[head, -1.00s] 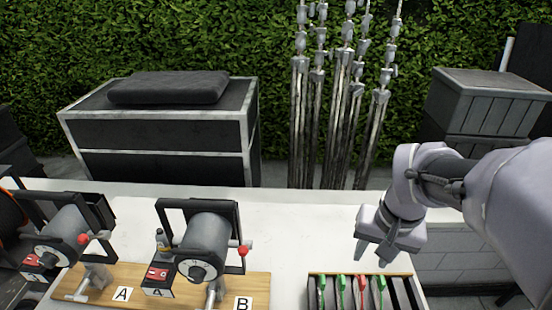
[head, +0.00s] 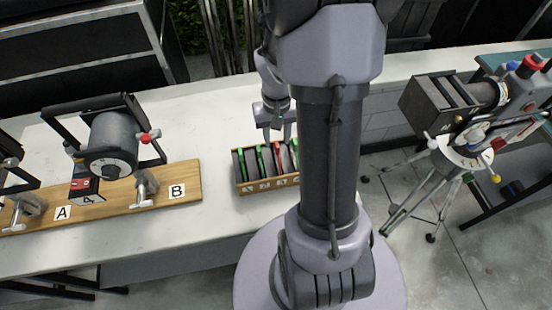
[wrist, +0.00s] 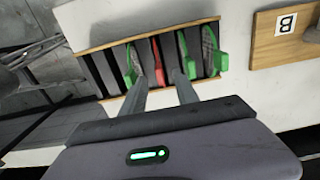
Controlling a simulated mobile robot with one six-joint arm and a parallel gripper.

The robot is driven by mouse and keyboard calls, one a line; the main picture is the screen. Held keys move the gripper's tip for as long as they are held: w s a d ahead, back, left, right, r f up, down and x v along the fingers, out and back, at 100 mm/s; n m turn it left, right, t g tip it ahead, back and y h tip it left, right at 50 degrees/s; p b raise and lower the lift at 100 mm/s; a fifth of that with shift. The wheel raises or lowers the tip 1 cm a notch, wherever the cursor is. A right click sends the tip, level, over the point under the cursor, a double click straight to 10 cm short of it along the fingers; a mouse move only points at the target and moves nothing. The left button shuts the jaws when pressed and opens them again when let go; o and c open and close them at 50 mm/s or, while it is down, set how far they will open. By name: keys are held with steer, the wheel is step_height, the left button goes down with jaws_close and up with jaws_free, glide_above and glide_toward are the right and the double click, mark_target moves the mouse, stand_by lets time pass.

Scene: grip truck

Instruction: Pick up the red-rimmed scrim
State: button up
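The red-rimmed scrim (head: 276,158) stands on edge in a slot of a wooden-ended rack (head: 270,187) on the white table, with green-rimmed scrims on both sides. In the wrist view the red-rimmed scrim (wrist: 157,62) shows as a red strip between green handles. My gripper (head: 277,138) is over the rack, fingers pointing down. In the wrist view my gripper (wrist: 160,80) is open, with its two fingers apart on either side of the red strip's line. Nothing shows held. I cannot tell how far the fingertips are above the scrim.
Green-rimmed scrims (wrist: 130,65) stand close beside the red one. A wooden board (head: 180,180) marked A and B, with a lamp (head: 112,140) above it, lies left of the rack. A tripod-mounted lamp (head: 440,105) stands on the right. White table is bare between board and rack.

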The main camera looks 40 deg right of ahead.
mark_target(277, 144)
step_height(277, 144, down, 4)
steer(key=shift+d+r+b, duration=0.1)
steer(key=shift+b, duration=0.4)
jaws_close()
stand_by(1.0)
